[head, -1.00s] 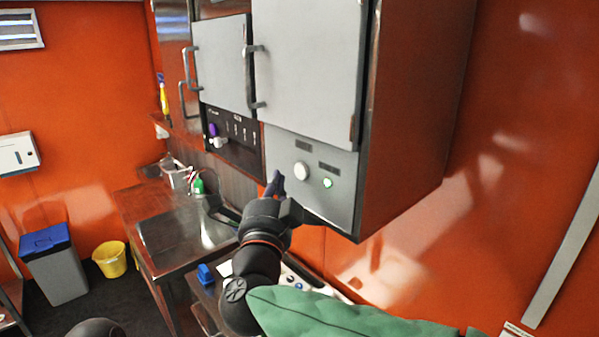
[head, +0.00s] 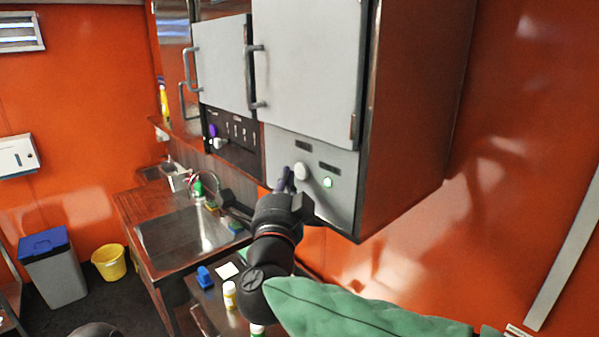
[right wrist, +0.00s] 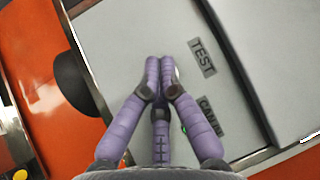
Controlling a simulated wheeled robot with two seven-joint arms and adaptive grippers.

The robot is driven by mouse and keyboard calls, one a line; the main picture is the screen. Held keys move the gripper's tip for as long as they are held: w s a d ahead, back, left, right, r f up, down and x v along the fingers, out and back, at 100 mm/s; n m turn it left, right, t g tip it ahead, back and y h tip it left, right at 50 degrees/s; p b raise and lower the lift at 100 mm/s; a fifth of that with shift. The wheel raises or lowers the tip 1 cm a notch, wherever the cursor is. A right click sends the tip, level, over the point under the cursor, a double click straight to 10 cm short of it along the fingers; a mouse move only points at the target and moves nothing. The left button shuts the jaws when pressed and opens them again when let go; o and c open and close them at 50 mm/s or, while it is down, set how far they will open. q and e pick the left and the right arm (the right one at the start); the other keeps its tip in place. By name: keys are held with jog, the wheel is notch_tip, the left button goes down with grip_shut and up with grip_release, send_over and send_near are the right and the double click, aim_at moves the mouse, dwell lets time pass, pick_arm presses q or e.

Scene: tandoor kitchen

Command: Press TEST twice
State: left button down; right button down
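The grey control panel (head: 315,195) is on the lower front of the wall cabinet. In the right wrist view the labels read TEST (right wrist: 203,57) and CANCEL (right wrist: 210,116); the white button (right wrist: 177,73) under TEST is partly hidden behind my fingers. My right gripper (head: 287,174) is shut and empty, its purple fingertips (right wrist: 159,66) together just left of the white button. I cannot tell whether they touch the panel. My left gripper is out of view.
Cabinet doors with bar handles (head: 254,77) are above the panel. A black switch panel (head: 232,135) is to the left. Below are a sink (head: 185,238) and a counter with a blue item (head: 205,276) and bottles (head: 229,294).

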jog(key=shift+d, duration=0.1)
dwell(0.7)
jog(key=shift+w+d+b, duration=0.3)
jog(key=shift+w+d, duration=0.2)
jog(key=shift+d, duration=0.1)
dwell(1.2)
jog(key=shift+s+a, duration=0.5)
jog(key=shift+a, duration=0.15)
jog(key=shift+s+a, duration=0.75)
jog(key=shift+a, duration=0.3)
jog(key=shift+s+a, duration=0.7)
jog(key=shift+a, duration=0.3)
dwell(0.8)
